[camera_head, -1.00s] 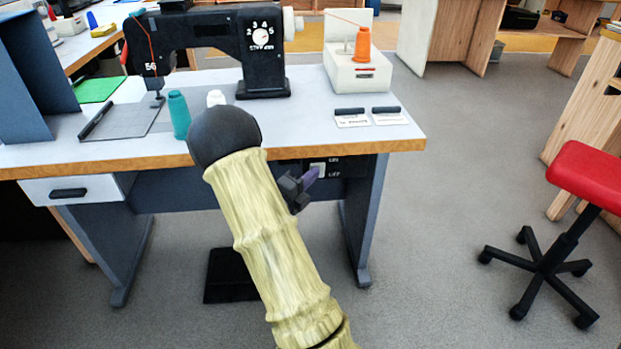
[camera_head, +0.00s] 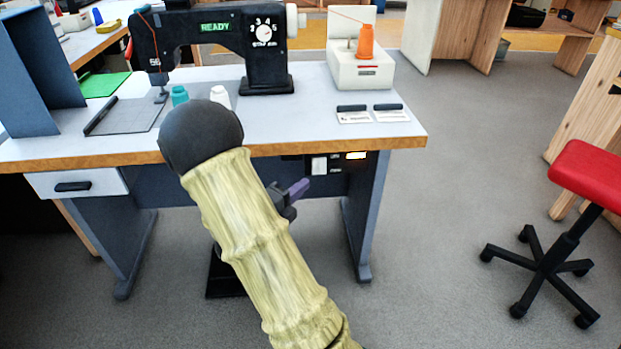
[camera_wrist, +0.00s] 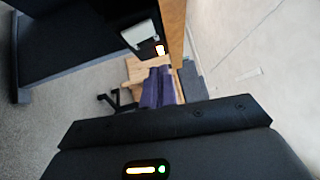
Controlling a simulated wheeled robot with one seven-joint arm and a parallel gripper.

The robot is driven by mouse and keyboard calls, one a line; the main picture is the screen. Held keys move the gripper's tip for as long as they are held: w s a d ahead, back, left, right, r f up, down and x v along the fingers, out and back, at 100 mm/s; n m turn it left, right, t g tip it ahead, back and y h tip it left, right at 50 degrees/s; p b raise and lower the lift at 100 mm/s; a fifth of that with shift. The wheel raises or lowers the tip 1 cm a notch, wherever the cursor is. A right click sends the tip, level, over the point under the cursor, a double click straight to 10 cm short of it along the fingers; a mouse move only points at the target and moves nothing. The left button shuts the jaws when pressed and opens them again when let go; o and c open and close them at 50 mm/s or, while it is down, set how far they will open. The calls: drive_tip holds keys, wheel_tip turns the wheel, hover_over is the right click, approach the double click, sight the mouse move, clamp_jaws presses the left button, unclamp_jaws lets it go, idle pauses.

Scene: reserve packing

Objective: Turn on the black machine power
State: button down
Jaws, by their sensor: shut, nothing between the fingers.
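The black sewing machine (camera_head: 222,48) stands on the white-topped table and shows a lit green "READY" sign. In the wrist view the white switch (camera_wrist: 142,36) and the glowing lamp (camera_wrist: 160,50) show near the top. My gripper (camera_head: 301,187), with purple fingers, is shut and empty, just below and left of the switch, seemingly apart from it. Its closed fingers also show in the wrist view (camera_wrist: 158,88). My arm hides part of the table front.
The table edge (camera_head: 400,142) overhangs the switch box. A drawer (camera_head: 75,183) is at left. A red stool (camera_head: 590,175) stands right, with clear floor between.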

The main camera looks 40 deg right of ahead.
drive_tip(key=v, duration=0.3)
drive_tip(key=r+v, duration=0.1)
drive_tip(key=shift+s+a+f, duration=0.1)
drive_tip(key=shift+a, duration=0.3)
drive_tip(key=w+a+f+n+t+y, duration=0.2)
drive_tip(key=w+a+n+y, duration=0.1)
drive_tip(key=a+n+y, duration=0.5)
drive_tip(key=w+a+f+n+t+y, duration=0.25)
drive_tip(key=n+y, duration=0.35)
drive_tip(key=n, duration=0.3)
drive_tip(key=s+a+r+n+g+y+p, duration=0.1)
drive_tip(key=s+a+n+g+y, duration=0.15)
drive_tip(key=s+n, duration=0.6)
drive_tip(key=s+a+r+n+g+y, duration=0.1)
drive_tip(key=s+a+n+g+y, duration=0.2)
drive_tip(key=s+n, duration=0.5)
wheel_tip(320, 180, up, 36)
drive_tip(key=w+h+p, duration=0.1)
drive_tip(key=p, duration=3.5)
drive_tip(key=shift+w+g+p, duration=0.3)
drive_tip(key=shift+p, duration=0.1)
